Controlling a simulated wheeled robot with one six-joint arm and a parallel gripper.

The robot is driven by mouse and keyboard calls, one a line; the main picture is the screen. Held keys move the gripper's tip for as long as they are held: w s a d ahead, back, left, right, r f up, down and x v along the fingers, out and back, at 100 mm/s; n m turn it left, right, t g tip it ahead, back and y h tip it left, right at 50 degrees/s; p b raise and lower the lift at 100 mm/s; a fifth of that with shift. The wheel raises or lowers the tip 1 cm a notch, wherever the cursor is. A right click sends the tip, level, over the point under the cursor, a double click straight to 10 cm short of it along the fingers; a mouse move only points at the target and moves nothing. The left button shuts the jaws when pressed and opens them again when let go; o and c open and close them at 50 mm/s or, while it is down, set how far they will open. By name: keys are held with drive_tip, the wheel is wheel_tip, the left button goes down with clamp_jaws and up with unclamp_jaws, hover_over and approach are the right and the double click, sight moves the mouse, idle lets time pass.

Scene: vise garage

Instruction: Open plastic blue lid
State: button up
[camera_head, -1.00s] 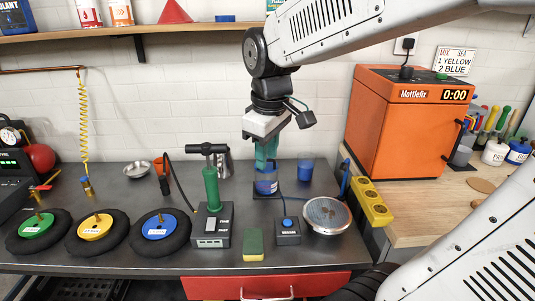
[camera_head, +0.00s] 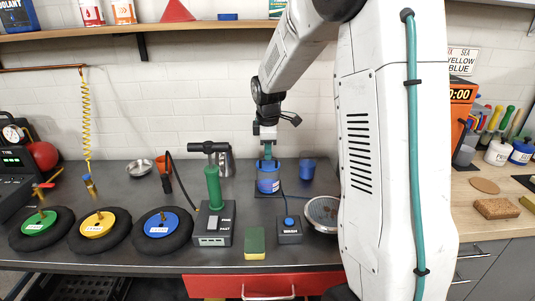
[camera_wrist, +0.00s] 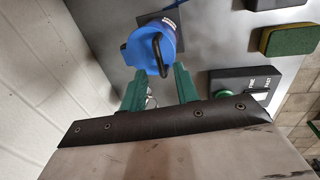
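A blue container (camera_head: 268,184) with a pale label stands on the bench at the middle of the head view. My gripper (camera_head: 268,152) points down just above or behind the container. In the wrist view its two teal fingers (camera_wrist: 158,80) are apart, with the handle just beyond them. No object is held between them. Contact with the handle cannot be made out. Pots, one white (camera_head: 498,153) and one partly blue (camera_head: 521,152), stand at far right.
A second blue cup (camera_head: 307,169) stands right of the container. The green pump (camera_head: 213,190), sponge (camera_head: 255,241), button box (camera_head: 288,231) and round metal disc (camera_head: 322,211) are close by. Several wheels (camera_head: 163,230) lie at left. My arm hides much of the right side.

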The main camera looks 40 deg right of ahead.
drive_tip(key=shift+w+d+f, duration=0.15)
drive_tip(key=shift+f, duration=1)
drive_tip(key=shift+c, duration=0.3)
clamp_jaws()
drive_tip(key=shift+w+r, duration=0.1)
